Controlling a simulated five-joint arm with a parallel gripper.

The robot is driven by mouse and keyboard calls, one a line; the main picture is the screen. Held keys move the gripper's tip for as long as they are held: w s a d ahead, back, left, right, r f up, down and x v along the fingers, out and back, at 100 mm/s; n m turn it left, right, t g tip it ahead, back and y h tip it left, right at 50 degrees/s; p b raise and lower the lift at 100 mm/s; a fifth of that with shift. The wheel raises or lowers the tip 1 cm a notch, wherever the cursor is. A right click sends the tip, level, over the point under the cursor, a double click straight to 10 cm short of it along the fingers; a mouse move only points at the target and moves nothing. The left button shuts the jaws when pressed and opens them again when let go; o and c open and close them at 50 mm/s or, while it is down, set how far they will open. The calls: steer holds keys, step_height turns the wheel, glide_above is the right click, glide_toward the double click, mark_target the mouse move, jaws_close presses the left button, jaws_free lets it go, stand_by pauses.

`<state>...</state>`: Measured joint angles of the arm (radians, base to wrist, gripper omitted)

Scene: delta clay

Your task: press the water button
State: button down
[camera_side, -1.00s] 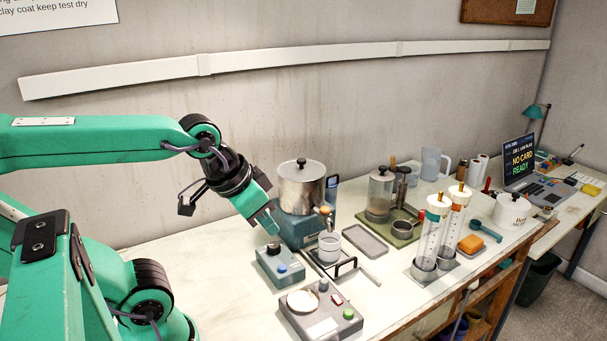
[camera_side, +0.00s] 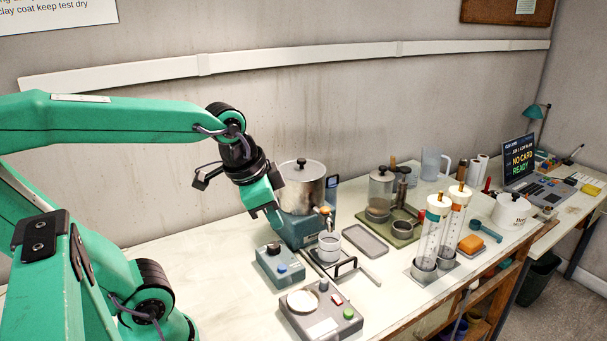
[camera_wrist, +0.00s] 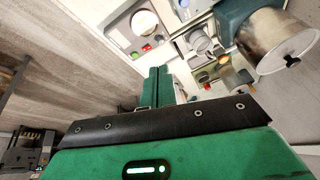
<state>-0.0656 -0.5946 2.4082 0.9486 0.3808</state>
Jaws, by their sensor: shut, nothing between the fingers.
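A small teal control box (camera_side: 279,266) stands on the bench, with a dark knob on top and a blue button (camera_side: 282,269) toward its front. I see no readable label marking it as the water button. My gripper (camera_side: 268,221) is shut and empty, pointing down, above and behind the box and clear of the blue button. In the wrist view my gripper (camera_wrist: 157,86) shows as narrow green fingers in the middle.
A metal pot (camera_side: 300,187) on a teal base stands close behind my gripper. A wire stand with a white cup (camera_side: 329,245) is right of the box. In front sits a grey unit (camera_side: 322,317) with a white dish, a red switch and a green button (camera_wrist: 147,47).

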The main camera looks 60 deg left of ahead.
steer(key=w+a+m+g, duration=0.1)
steer(key=w+a+m, duration=0.1)
steer(key=m, duration=0.2)
steer(key=m+g, duration=0.4)
steer(key=m, duration=0.6)
glide_above(283, 267)
steer(key=w, duration=0.1)
steer(key=shift+h, duration=0.3)
steer(key=shift+f, duration=2.8)
steer(key=shift+f, duration=0.1)
steer(key=f, duration=0.9)
steer(key=s+f, duration=0.1)
steer(key=f, duration=0.3)
steer(key=shift+f, duration=0.35)
steer(key=shift+f, duration=0.1)
